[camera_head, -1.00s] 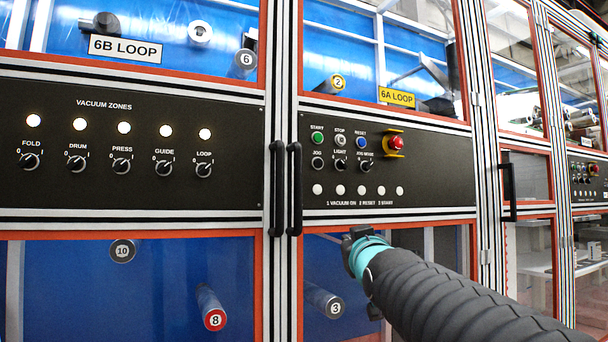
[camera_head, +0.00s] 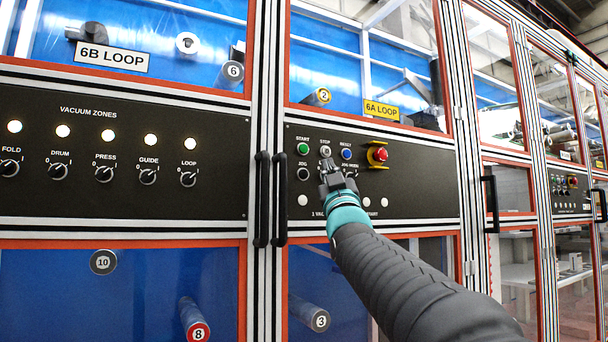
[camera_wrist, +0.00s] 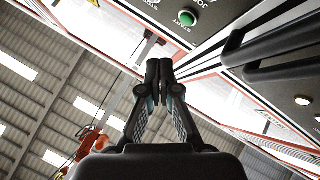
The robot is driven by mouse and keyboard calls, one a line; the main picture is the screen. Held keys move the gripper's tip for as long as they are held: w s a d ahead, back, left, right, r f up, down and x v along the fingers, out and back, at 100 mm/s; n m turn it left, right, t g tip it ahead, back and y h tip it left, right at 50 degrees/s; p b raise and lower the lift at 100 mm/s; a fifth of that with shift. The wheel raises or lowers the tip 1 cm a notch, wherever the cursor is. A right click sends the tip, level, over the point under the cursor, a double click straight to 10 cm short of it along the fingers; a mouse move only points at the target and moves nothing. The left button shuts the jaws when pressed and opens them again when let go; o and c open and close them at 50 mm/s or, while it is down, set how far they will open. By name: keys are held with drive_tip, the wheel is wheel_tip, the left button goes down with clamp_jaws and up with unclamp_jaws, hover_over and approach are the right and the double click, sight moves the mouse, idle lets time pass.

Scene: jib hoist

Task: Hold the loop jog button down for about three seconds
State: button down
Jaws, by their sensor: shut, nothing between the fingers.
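The black jog button (camera_head: 303,174) sits on the dark control panel (camera_head: 420,200) below the 6A LOOP sign, under the green START button (camera_head: 303,148). My gripper (camera_head: 327,168) is shut and empty, a little right of the jog button in the head view, over the area of the LIGHT knob, which it hides. Whether it touches the panel I cannot tell. In the wrist view, my closed fingertips (camera_wrist: 159,68) point toward the panel edge; the green START button (camera_wrist: 188,18) and a cut-off JOG label show at the top.
The blue RESET button (camera_head: 346,154) and the red emergency stop (camera_head: 378,154) in its yellow guard are to the right. Two upright black door handles (camera_head: 280,199) stick out to the left. The vacuum zones panel (camera_head: 110,200) with several knobs lies further left.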

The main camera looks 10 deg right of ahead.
sight(304, 174)
drive_tip(key=shift+w+a+p, duration=0.45)
drive_tip(key=shift+w+p, duration=0.35)
drive_tip(key=shift+w, duration=0.5)
drive_tip(key=shift+w+a+p, duration=0.4)
drive_tip(key=shift+w+p, duration=0.4)
drive_tip(key=shift+w, duration=0.55)
drive_tip(key=shift+w+a+p, duration=0.45)
drive_tip(key=shift+w+p, duration=0.35)
drive_tip(key=shift+w, duration=0.5)
drive_tip(key=shift+w+a, duration=0.1)
drive_tip(key=shift+w, duration=0.3)
drive_tip(key=shift+w+a, duration=0.15)
drive_tip(key=shift+w, duration=0.3)
idle(0.6)
drive_tip(key=shift+s, duration=0.1)
idle(1.0)
drive_tip(key=shift+s+d+b, duration=0.25)
drive_tip(key=shift+s+b, duration=0.4)
drive_tip(key=shift+s, duration=0.1)
